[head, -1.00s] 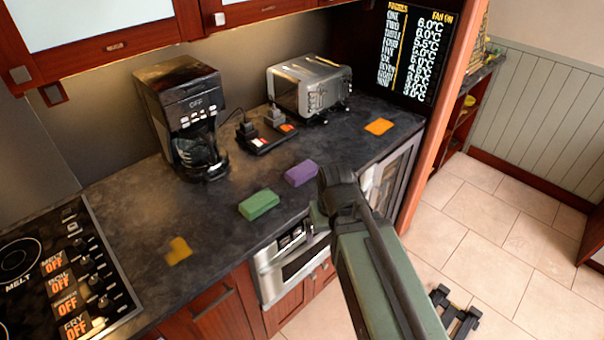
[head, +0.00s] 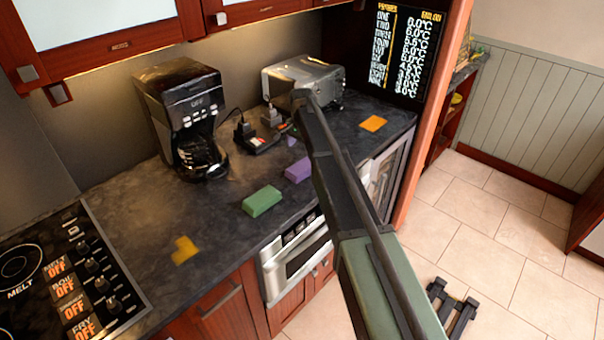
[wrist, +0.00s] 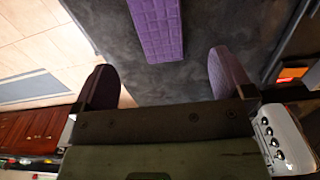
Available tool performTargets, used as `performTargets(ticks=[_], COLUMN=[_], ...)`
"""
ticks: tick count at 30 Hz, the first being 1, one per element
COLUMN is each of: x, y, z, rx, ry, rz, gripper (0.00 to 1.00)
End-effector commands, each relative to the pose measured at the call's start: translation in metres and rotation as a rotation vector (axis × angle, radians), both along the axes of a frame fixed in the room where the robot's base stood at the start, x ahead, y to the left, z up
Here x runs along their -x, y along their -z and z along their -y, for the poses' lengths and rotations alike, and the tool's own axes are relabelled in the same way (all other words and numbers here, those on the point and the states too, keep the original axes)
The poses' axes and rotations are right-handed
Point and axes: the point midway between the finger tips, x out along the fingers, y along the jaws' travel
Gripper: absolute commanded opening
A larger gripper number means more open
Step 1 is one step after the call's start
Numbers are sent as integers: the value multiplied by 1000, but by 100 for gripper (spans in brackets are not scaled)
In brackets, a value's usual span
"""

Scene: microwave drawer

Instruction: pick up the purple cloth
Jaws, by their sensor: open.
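The purple cloth (head: 298,171), a small block-like piece, lies on the dark counter near its front edge, partly behind my arm in the head view. In the wrist view the purple cloth (wrist: 157,28) shows a grid-textured surface at the top middle, cut off by the picture edge. My gripper (wrist: 163,68) is open and empty, its two purple-tinted fingers wide apart. The cloth lies beyond the fingertips, roughly in line with the gap between them. In the head view my arm mostly hides the gripper.
A green sponge-like block (head: 262,201) lies left of the cloth. A coffee maker (head: 183,115), a toaster (head: 285,75) and a black device with plugs (head: 255,138) stand behind. Orange patches (head: 373,123) lie at the right and at the left (head: 184,250).

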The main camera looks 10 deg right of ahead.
Motion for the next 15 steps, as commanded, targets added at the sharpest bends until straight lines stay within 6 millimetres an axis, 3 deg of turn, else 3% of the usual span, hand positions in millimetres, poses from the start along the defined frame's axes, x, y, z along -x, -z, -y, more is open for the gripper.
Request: performTargets(ticks=[1, 3, 10, 15], x=[0, 0, 0, 1], y=[23, 37, 43, 74], z=[0, 0, 0, 0], rx=[0, 0, 0, 0], ry=[-1, -1, -2, -2], rz=[0, 0, 0, 0], gripper=[99, 99, 99, 99])
